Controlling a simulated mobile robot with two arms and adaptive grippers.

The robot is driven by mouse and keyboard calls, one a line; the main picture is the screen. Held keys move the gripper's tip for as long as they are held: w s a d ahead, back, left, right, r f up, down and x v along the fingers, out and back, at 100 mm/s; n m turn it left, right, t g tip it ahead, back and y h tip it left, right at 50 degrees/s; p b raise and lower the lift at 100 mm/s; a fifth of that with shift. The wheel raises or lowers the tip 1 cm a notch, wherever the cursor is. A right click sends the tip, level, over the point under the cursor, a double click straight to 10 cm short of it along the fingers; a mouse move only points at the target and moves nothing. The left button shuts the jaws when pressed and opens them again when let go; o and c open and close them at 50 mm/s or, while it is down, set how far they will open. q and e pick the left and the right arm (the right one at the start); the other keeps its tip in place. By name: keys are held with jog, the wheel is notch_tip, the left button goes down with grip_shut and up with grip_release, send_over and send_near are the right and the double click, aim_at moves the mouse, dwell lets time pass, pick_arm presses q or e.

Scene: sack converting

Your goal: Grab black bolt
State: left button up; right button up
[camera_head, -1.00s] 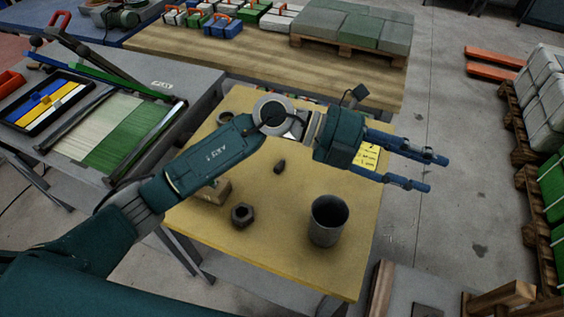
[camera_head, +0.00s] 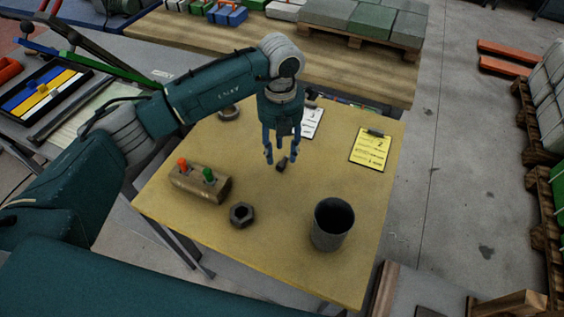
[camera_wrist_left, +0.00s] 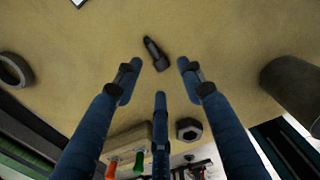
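The black bolt (camera_head: 281,163) lies on the yellow table, just below the fingertips of my left gripper (camera_head: 281,158) in the head view. My left gripper points down with its blue fingers spread and nothing between them. In the left wrist view the bolt (camera_wrist_left: 156,53) lies beyond the open fingertips (camera_wrist_left: 160,78), on the tabletop. Whether any finger touches it cannot be told. My right gripper does not show.
On the yellow table (camera_head: 270,260) stand a dark cup (camera_head: 332,225), a hex nut (camera_head: 241,214), a wooden block (camera_head: 200,185) with orange and green pegs, a ring (camera_head: 229,114) and a yellow clipboard (camera_head: 370,150). The front of the table is mostly bare.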

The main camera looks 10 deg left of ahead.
aim_at(281, 163)
pick_arm(q)
jog(key=shift+f, duration=0.4)
notch_tip(281, 163, down, 4)
jog(key=shift+r+p, duration=0.2)
jog(key=shift+p, duration=0.65)
jog(key=shift+f, duration=0.4)
jog(key=shift+c, duration=0.5)
grip_shut()
